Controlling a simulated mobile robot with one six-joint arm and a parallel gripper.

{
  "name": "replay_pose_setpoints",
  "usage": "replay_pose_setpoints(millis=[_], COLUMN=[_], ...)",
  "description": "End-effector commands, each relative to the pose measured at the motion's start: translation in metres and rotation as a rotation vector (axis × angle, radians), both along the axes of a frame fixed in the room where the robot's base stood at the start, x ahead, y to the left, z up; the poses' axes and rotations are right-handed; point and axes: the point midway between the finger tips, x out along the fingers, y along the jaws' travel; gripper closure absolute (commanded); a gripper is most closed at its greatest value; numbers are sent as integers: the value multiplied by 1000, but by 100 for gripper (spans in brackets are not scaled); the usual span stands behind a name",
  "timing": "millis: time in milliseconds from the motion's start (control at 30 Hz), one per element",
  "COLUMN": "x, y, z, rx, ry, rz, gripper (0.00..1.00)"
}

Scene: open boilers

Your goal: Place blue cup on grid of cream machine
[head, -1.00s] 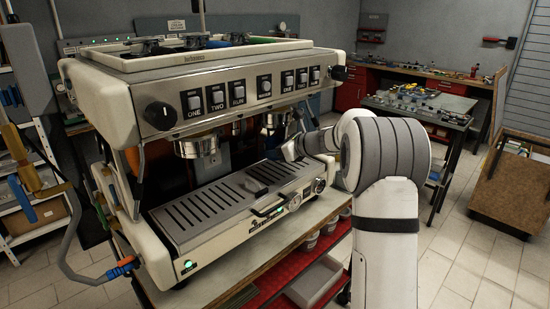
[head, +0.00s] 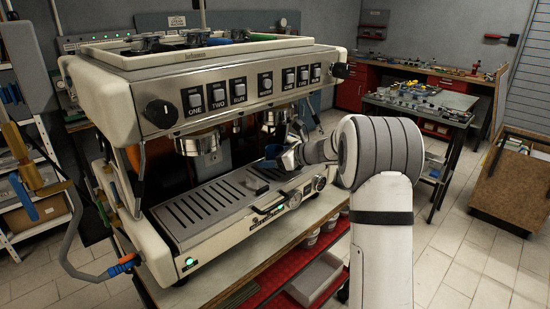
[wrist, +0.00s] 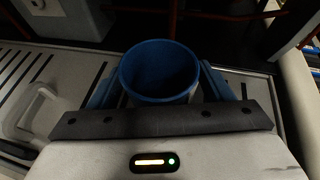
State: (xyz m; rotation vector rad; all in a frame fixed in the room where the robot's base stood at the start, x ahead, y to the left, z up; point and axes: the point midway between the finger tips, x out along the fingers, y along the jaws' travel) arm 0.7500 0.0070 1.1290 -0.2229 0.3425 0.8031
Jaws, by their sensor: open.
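The cream machine (head: 120,110) stands on a bench at the left of the head view. Its slotted grid (head: 195,208) runs along the lower front. The blue cup (head: 273,152) shows small beside my gripper (head: 289,158), above the right part of the grid. In the wrist view the blue cup (wrist: 160,70) has its open rim towards the camera. It sits between the two blue fingers of my gripper (wrist: 160,88), which is open around it. The cup's base is hidden, so I cannot tell whether it touches the grid (wrist: 75,75).
Two group heads (head: 198,145) hang above the grid. A dark flat piece (head: 254,183) lies on the grid's middle. A pale handle-like shape (wrist: 38,110) shows left of my gripper in the wrist view. White tubs (head: 309,238) stand on a red shelf below.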

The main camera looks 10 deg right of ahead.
Motion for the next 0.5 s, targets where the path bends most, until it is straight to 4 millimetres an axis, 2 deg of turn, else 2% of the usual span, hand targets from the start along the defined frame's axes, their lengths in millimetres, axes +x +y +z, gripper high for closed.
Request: replay_pose_setpoints(millis=[233, 500], x=[-1, -33], y=[-1, -37], z=[5, 22], rx=[0, -2], ry=[0, -3], rz=[-1, -4], gripper=[27, 27])
